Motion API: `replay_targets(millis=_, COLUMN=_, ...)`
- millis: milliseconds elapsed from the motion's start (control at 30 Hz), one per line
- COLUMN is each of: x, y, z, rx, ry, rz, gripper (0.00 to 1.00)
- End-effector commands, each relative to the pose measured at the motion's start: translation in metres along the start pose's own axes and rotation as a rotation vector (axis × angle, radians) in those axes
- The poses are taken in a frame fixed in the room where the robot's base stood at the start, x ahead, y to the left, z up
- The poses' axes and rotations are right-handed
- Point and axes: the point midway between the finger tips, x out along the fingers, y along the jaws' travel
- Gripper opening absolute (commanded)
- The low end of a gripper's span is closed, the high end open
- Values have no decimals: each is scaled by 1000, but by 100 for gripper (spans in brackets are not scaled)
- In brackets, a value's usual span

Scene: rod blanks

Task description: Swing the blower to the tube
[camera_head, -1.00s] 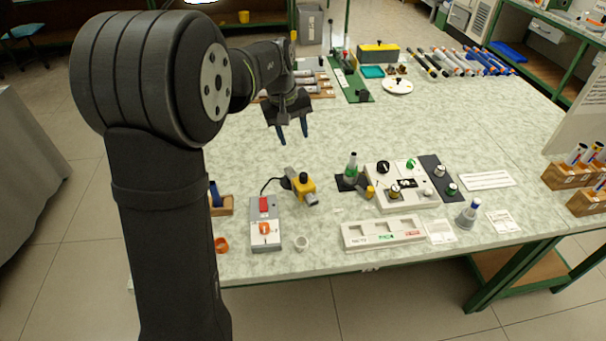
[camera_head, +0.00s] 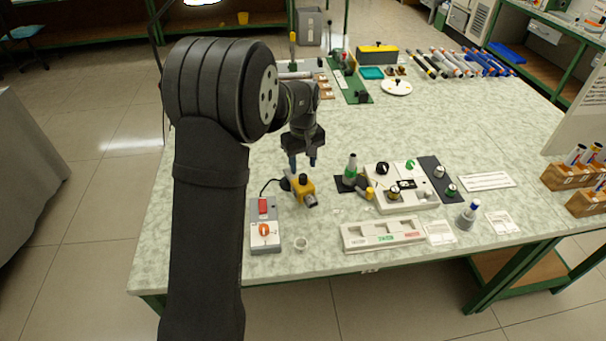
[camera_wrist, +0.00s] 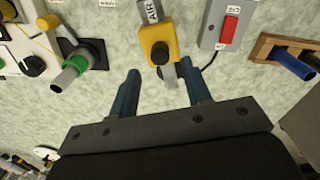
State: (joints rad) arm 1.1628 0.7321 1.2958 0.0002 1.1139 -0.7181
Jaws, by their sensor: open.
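The blower (camera_head: 305,187) is a yellow block with a black knob on top and a grey nozzle at its front, on the bench beside a grey switch box.
The grey switch box (camera_head: 265,228) with a red switch and orange knob is left of the blower. A panel with knobs (camera_head: 398,203) and a pale tray (camera_head: 384,234) are to the right. A wooden holder (camera_wrist: 275,50) shows in the wrist view.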

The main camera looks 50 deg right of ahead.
Motion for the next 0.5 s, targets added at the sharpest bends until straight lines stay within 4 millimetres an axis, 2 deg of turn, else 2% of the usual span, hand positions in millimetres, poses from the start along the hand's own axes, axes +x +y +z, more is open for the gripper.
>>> replay_targets(millis=100, x=23, y=-1, z=1, rx=0, ry=-3, rz=-3, gripper=44)
replay_targets(millis=200, x=36, y=0, z=0, rx=0, ry=-2, rz=-1, gripper=44)
replay_targets(millis=333, x=46, y=0, z=0, rx=0, ry=0, rz=0, gripper=44)
replay_targets(millis=500, x=49, y=0, z=0, rx=0, ry=0, rz=0, gripper=44)
